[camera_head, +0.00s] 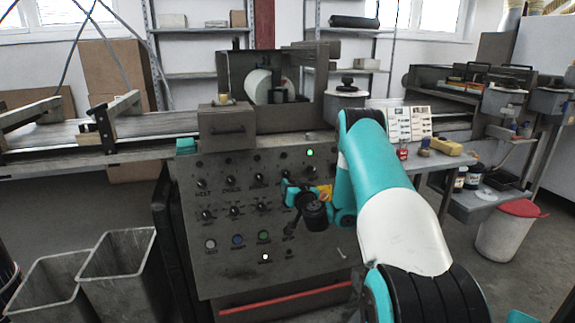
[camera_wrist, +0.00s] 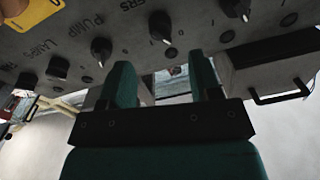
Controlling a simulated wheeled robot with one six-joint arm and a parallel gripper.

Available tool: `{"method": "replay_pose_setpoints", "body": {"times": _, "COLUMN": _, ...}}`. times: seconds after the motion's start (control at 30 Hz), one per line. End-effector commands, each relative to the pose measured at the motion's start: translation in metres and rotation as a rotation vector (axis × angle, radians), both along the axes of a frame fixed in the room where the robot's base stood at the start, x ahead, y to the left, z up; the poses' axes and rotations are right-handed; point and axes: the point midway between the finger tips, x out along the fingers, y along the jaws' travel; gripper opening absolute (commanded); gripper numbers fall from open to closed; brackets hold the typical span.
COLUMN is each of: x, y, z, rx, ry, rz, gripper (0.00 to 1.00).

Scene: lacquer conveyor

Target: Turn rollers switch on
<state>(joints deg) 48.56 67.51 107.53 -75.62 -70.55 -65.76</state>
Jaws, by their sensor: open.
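The rollers switch is a black rotary knob with a pale pointer mark. It is second from the left in the upper row of the grey control panel (camera_head: 225,265). In the head view the rollers switch (camera_head: 230,179) is left of my gripper (camera_head: 287,190). In the wrist view the rollers switch (camera_wrist: 160,26) is at the top centre, its label partly cut off as "ERS". My gripper (camera_wrist: 161,72) is open and empty, apart from the knob. The small lamp (camera_wrist: 170,52) by this knob looks dark. The exact pointer angle is hard to read.
The pump knob (camera_wrist: 101,48) and lamps knob (camera_wrist: 57,68) are close neighbours. A green lamp (camera_head: 310,153) glows at the panel's upper right. A box with a handle (camera_head: 227,125) stands above the panel. Grey bins (camera_head: 118,270) stand at left.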

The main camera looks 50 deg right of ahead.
Motion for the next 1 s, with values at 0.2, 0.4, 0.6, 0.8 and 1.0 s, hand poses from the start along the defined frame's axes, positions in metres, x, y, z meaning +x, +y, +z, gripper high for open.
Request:
{"method": "replay_pose_setpoints", "body": {"times": 0.2, "x": 0.018, "y": -0.008, "z": 0.005, "rx": -0.004, "ry": -0.001, "rz": 0.005, "gripper": 0.58}}
{"method": "replay_pose_setpoints", "body": {"times": 0.4, "x": 0.036, "y": -0.019, "z": 0.005, "rx": -0.004, "ry": -0.001, "rz": 0.002, "gripper": 0.58}}
{"method": "replay_pose_setpoints", "body": {"times": 0.6, "x": 0.052, "y": -0.028, "z": 0.001, "rx": -0.003, "ry": 0.001, "rz": 0.005, "gripper": 0.58}}
{"method": "replay_pose_setpoints", "body": {"times": 0.8, "x": 0.060, "y": -0.033, "z": 0.000, "rx": 0.000, "ry": -0.001, "rz": 0.001, "gripper": 0.58}}
{"method": "replay_pose_setpoints", "body": {"times": 1.0, "x": 0.061, "y": -0.035, "z": 0.000, "rx": 0.000, "ry": -0.001, "rz": -0.001, "gripper": 0.58}}
